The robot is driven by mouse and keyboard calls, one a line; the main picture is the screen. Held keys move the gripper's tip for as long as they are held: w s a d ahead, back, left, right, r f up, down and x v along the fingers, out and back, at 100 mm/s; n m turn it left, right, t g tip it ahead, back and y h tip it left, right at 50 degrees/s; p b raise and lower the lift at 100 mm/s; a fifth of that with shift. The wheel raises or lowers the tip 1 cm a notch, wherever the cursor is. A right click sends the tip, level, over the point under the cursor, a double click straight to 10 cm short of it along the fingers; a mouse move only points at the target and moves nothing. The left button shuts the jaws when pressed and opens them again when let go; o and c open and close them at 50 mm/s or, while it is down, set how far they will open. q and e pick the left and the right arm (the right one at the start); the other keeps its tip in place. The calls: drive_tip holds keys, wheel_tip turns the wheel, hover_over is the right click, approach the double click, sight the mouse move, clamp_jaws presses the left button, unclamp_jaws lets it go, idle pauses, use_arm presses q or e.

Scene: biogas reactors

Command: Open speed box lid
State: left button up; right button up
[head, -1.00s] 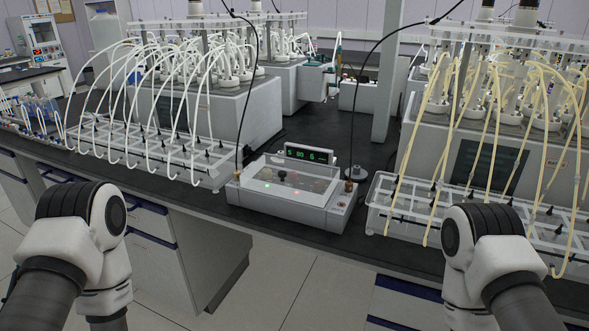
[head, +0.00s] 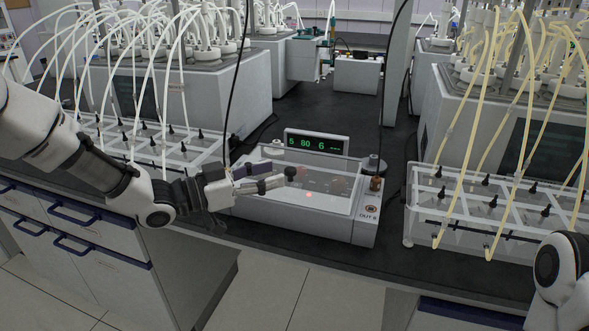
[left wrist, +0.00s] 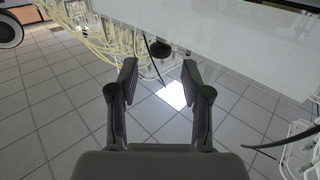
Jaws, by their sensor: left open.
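The speed box (head: 358,228) is a pale box on the dark bench with a clear lid (head: 325,187) and a green display (head: 316,143) behind it. The lid lies closed. A small black knob (head: 290,171) sits on the lid, with a red light glowing below. My left gripper (head: 277,178) reaches in from the left over the lid's left part, its fingers open and close to the knob. In the left wrist view, my left gripper (left wrist: 160,75) is open and empty, with the black knob (left wrist: 159,48) just beyond the fingertips. My right gripper is out of view.
Clear tube racks stand left (head: 150,150) and right (head: 480,215) of the box, with white and yellow tubes rising from them. Black cables rise near the box's back corners. The bench behind the display is mostly clear.

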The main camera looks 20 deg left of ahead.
sight(290, 169)
use_arm(q)
drive_tip(key=x, duration=0.5)
drive_tip(key=shift+w+d, duration=0.15)
clamp_jaws()
